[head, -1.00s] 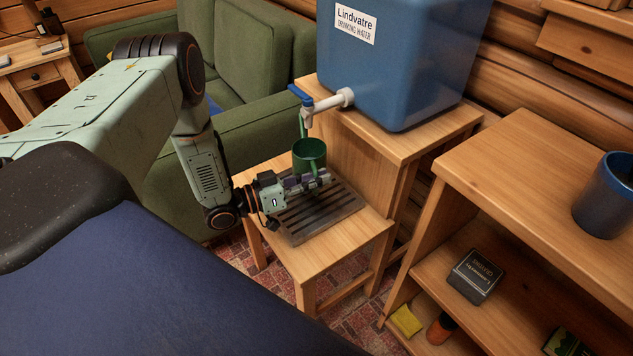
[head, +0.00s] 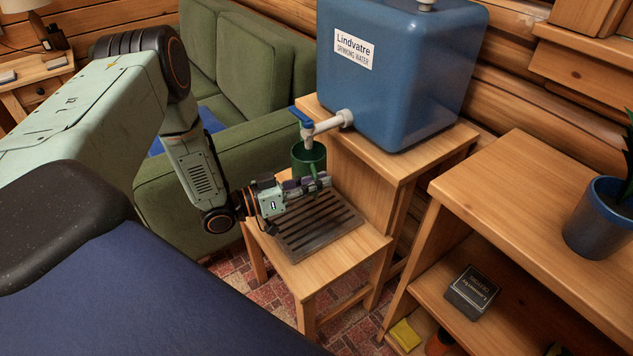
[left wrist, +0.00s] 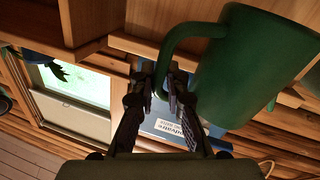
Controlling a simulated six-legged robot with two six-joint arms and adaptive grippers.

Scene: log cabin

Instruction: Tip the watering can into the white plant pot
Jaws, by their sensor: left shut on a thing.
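The green watering can (head: 308,160) is up under the tap (head: 328,125) of the blue water tank, above a slatted drip tray (head: 345,222). My left gripper (head: 318,183) is shut on the can's handle and holds it clear of the tray. In the left wrist view the can (left wrist: 255,70) fills the upper right, with its handle between my left fingers (left wrist: 168,90). The can's contents are hidden. No white plant pot shows in either view. My right gripper is not in view.
The blue tank (head: 400,85) stands on a wooden stand (head: 370,150) behind the stool (head: 315,275). A wooden shelf (head: 530,190) at right bears a blue pot (head: 600,228) with a plant. A green sofa (head: 245,145) lies behind my left arm.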

